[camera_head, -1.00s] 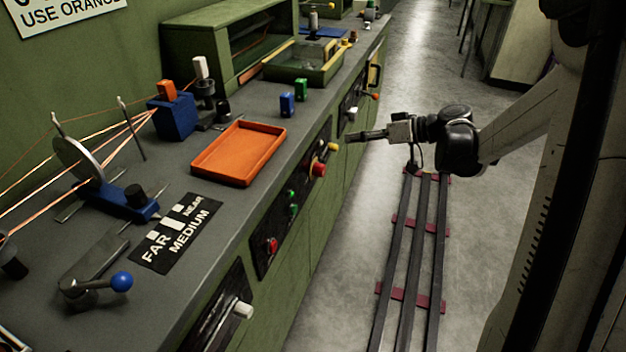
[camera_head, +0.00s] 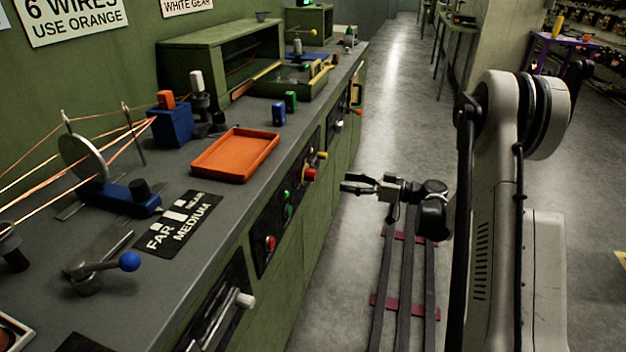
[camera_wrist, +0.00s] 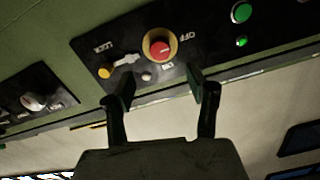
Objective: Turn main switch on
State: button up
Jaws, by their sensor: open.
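A red knob on a yellow ring (camera_wrist: 160,46), with the word OFF beside it, sits on a black panel on the counter front. It looks like the main switch, and also shows in the head view (camera_head: 310,174). A yellow-tipped lever (camera_wrist: 107,71) is left of it in the wrist view. My gripper (camera_wrist: 160,88) is open and empty. Its fingertips appear on either side of a line below the red knob, apart from it as far as I can tell. In the head view my gripper (camera_head: 346,186) hangs over the aisle, right of the panel.
Green buttons (camera_wrist: 241,12) sit right of the red knob in the wrist view. A red button (camera_head: 269,243) and a white-knobbed lever (camera_head: 244,300) are nearer on the counter front. An orange tray (camera_head: 235,155) lies on top.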

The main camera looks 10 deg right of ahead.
aim_at(316, 176)
jog(key=b+x, duration=0.2)
jog(key=x, duration=0.9)
jog(key=shift+w+a+b, duration=0.1)
jog(key=shift+b, duration=0.25)
jog(key=shift+c, duration=0.6)
jog(key=c, duration=1)
